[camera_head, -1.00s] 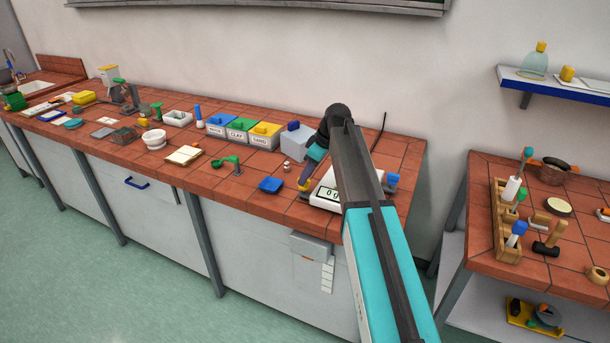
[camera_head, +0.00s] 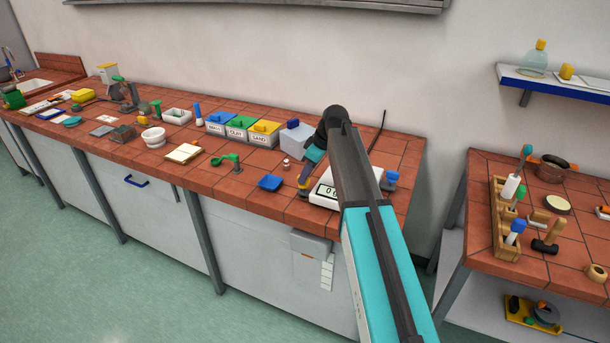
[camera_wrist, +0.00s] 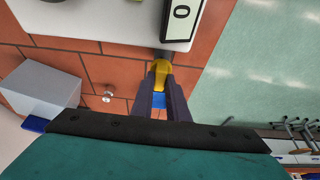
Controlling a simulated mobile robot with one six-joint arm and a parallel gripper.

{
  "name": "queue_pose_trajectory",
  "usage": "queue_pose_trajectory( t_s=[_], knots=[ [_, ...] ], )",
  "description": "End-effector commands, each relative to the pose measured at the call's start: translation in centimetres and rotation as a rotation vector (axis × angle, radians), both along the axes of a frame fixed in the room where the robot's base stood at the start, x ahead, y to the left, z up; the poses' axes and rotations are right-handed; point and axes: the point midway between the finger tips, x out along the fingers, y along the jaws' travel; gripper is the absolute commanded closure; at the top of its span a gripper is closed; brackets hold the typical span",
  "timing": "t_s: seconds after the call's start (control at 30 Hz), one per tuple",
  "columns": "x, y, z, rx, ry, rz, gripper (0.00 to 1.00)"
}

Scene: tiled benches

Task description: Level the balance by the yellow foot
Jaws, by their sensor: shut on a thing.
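The balance (camera_head: 323,201) is a white box with a lit display, at the right end of the long bench. My arm hides much of it in the head view. In the wrist view its white body (camera_wrist: 120,18) and its display (camera_wrist: 181,14) show at the top. The yellow foot (camera_wrist: 161,69) sticks out at the balance's edge, beside a dark round part. My gripper (camera_wrist: 160,77) is shut on the yellow foot, with one purple finger on each side. In the head view my gripper (camera_head: 305,181) is small beside the balance's left edge.
A grey box with a blue part (camera_head: 295,138) stands behind my gripper. Labelled bins (camera_head: 264,133) stand further left. The bench's front edge is close.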

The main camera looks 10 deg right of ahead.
Motion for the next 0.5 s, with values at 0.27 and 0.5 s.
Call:
queue_pose_trajectory(
  t_s=[0.27, 0.5],
  knots=[
    [-0.13, 0.09, -0.04, -0.001, -0.001, -0.073, 1.0],
    [-0.26, 0.22, -0.06, -0.001, -0.002, -0.214, 1.0]
  ],
)
